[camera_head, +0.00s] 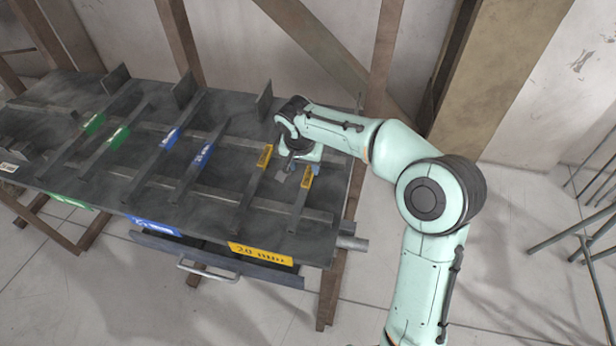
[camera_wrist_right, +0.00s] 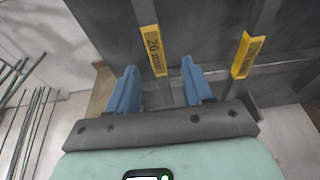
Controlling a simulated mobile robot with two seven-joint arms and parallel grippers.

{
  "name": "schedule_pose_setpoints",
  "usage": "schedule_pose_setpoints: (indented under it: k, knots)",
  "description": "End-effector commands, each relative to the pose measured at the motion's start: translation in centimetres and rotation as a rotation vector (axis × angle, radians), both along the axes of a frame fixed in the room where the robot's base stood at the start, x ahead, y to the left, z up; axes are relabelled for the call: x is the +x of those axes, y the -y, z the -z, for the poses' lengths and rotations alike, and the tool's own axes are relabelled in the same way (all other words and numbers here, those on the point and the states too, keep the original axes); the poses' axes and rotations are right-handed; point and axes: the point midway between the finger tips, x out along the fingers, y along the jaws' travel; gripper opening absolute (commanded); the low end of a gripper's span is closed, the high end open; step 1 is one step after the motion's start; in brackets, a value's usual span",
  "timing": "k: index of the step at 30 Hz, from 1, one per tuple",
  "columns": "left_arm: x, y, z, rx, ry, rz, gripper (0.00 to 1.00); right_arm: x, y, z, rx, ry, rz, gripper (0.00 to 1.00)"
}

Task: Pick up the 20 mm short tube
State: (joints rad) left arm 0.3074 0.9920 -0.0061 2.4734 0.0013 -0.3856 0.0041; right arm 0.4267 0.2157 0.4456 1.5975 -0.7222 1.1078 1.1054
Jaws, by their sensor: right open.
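My right gripper (camera_head: 288,172) is over the right part of the dark table, beside the two bars with yellow labels. In the right wrist view its two blue fingers (camera_wrist_right: 159,73) are apart with nothing seen held between them. A yellow "20 mm" label (camera_wrist_right: 153,51) on one bar shows just beyond the fingertips; a second yellow label (camera_wrist_right: 242,54) is farther right. My left gripper is not in view.
The dark table (camera_head: 120,187) carries raised bars with green labels (camera_head: 94,124), blue labels (camera_head: 170,139) and yellow labels (camera_head: 265,156). Upright plates (camera_head: 264,104) stand along its back. A drawer with a handle (camera_head: 208,270) is under the front edge. Thin rods (camera_head: 560,241) stand at the right.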

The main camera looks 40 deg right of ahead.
Motion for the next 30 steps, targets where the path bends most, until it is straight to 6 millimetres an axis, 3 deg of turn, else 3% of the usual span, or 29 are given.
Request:
schedule_pose_setpoints:
  k: [12,20,21,25,26,30]
  knots:
    - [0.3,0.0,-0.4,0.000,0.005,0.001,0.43,0.4,1.4,4.7,0.003,0.000,-0.001,0.51]
    - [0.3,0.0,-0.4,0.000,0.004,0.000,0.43,0.5,1.5,5.1,0.000,0.002,-0.001,0.51]
    - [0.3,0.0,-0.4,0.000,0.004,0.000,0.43,0.5,1.5,5.1,0.000,0.002,-0.001,0.48]
    - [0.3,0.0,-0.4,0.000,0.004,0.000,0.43,0.5,1.5,5.1,0.000,0.002,-0.001,0.06]
    - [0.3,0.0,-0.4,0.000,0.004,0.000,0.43,0.5,1.5,5.1,0.000,0.002,-0.001,0.00]
    - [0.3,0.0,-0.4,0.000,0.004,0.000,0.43,0.5,1.5,5.0,0.000,0.004,-0.001,0.00]
